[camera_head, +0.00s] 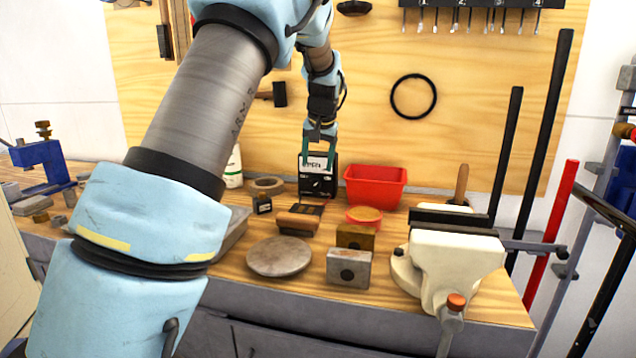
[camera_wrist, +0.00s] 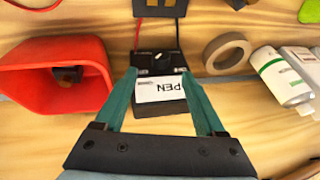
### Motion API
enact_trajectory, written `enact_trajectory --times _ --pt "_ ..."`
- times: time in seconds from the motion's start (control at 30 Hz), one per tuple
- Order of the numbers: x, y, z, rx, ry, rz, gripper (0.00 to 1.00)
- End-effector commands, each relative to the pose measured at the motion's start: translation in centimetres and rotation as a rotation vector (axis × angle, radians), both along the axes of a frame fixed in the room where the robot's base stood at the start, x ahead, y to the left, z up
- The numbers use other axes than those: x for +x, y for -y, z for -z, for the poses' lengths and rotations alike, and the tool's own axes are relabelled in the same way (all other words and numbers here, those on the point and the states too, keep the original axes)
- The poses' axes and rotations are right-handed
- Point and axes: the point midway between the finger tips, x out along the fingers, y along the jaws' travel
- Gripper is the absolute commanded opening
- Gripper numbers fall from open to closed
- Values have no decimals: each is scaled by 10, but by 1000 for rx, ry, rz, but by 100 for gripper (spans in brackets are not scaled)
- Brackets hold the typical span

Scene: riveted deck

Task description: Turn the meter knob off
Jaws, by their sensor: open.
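The meter (camera_head: 305,188) is a small black box with a pale display face, standing at the back of the bench against the wooden board. Its knob (camera_head: 317,184) is a small dark dial with a light mark, below the display; which setting it points to is too small to tell. In the wrist view the meter (camera_wrist: 172,105) appears upside down, with the knob (camera_wrist: 159,57) beyond the white display. My gripper (camera_head: 319,150) is open in front of the meter. Its two teal fingers (camera_wrist: 159,74) spread either side of the display, with nothing held between them.
A red bin (camera_head: 376,188) stands right beside the meter. A tape roll (camera_head: 267,185) and a white bottle (camera_head: 233,168) are to its left. A cream vise (camera_head: 455,265), a round stone disc (camera_head: 279,257) and small blocks occupy the bench front.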

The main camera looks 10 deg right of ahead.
Motion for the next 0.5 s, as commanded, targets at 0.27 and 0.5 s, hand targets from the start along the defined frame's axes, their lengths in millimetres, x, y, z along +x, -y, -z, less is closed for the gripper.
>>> enact_trajectory --times 0.27,0.5 --pt "22 0 48 3 -3 -1 72" --pt "33 1 71 0 -1 0 72"
